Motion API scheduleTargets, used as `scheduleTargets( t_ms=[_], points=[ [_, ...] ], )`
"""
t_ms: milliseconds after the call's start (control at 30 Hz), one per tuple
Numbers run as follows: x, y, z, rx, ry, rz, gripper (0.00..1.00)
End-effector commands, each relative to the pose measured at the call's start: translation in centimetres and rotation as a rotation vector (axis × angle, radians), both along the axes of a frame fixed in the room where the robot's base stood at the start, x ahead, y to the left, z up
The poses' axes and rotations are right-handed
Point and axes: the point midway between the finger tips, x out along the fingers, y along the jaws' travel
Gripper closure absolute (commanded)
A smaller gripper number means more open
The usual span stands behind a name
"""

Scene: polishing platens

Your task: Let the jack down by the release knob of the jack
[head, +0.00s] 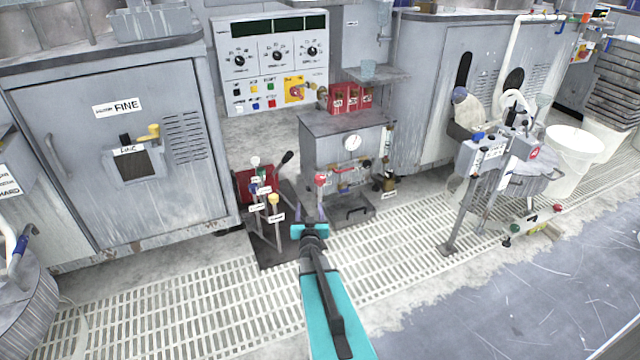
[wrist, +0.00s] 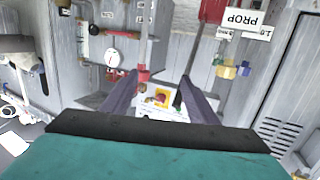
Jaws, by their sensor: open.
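My gripper (head: 310,213) is open and empty, low above the floor grating, in front of a grey cabinet with a gauge. In the wrist view its two fingers (wrist: 158,77) reach forward, apart. A red knob (head: 320,180) on a thin post stands just beyond the fingertips; in the wrist view the red knob (wrist: 143,75) lies between the fingers, nearer the left one. Left of my gripper is a red unit (head: 243,184) among upright levers, with a yellow knob (head: 273,199) and a blue knob. Their labels are too small to read in the head view; I cannot tell which knob is the jack's release.
The gauge cabinet (head: 318,128) stands behind, with red boxes (head: 347,98) on top. A black-ended handle (head: 286,159) slants up beside the levers. A PROP label (wrist: 240,20) shows upside down. The floor grating (head: 400,255) is open to the right.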

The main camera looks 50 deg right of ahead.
Motion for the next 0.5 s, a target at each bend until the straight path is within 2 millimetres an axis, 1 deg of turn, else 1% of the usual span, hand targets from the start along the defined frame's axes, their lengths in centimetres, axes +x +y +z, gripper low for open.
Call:
scheduleTargets(
  t_ms=[33,100,167,300,500],
  points=[
    [-0.5,-1.4,0.7,-0.026,-0.026,-0.024,0.46],
    [-1.0,-2.6,1.7,-0.053,-0.052,-0.047,0.46],
    [-1.3,-3.1,2.3,-0.067,-0.067,-0.060,0.46],
    [-1.6,-3.5,2.8,-0.078,-0.077,-0.069,0.46],
    [-1.5,-3.4,2.8,-0.077,-0.077,-0.067,0.46]
  ],
)
